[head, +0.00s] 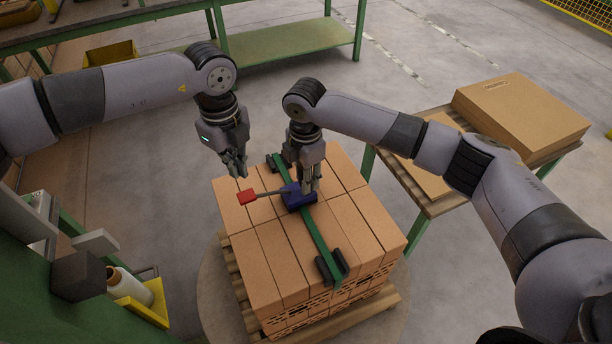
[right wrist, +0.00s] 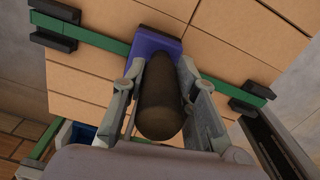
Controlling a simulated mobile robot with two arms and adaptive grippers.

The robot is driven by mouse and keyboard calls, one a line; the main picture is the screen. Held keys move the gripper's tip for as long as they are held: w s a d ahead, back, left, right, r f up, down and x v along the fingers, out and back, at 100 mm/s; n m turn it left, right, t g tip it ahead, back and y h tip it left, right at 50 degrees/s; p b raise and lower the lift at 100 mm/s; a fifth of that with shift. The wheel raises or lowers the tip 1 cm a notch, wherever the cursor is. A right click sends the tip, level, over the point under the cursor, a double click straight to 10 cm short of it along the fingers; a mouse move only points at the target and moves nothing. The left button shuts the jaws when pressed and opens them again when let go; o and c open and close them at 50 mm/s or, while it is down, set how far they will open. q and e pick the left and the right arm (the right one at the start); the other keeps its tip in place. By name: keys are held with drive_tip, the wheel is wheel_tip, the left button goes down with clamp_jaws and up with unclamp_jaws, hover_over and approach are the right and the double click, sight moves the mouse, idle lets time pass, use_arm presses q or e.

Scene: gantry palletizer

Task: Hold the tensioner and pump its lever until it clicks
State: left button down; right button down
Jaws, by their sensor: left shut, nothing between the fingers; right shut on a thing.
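The blue tensioner (head: 297,196) sits on the green strap (head: 315,236) on top of the stack of boxes (head: 262,262). Its lever has a red grip (head: 247,196) and sticks out to the left, lying low over the boxes. My right gripper (head: 310,188) is shut on the tensioner; in the right wrist view its fingers (right wrist: 172,100) close on both sides of a dark rounded handle (right wrist: 160,100) on the blue body (right wrist: 155,45). My left gripper (head: 238,172) is shut and empty, above and a little behind the red grip, apart from it.
The boxes stand on a wooden pallet (head: 243,318). Dark edge protectors (head: 332,266) sit under the strap ends. A side table (head: 428,203) with cartons (head: 520,112) is at the right. A green machine with a film roll (head: 128,284) is at the left front. A green bench (head: 290,42) stands behind.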

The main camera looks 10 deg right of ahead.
drive_tip(key=c, duration=1.2)
unclamp_jaws()
drive_tip(key=shift+a+f, duration=0.1)
drive_tip(key=shift+f, duration=0.05)
wheel_tip(320, 180, up, 12)
drive_tip(key=shift+f, duration=0.1)
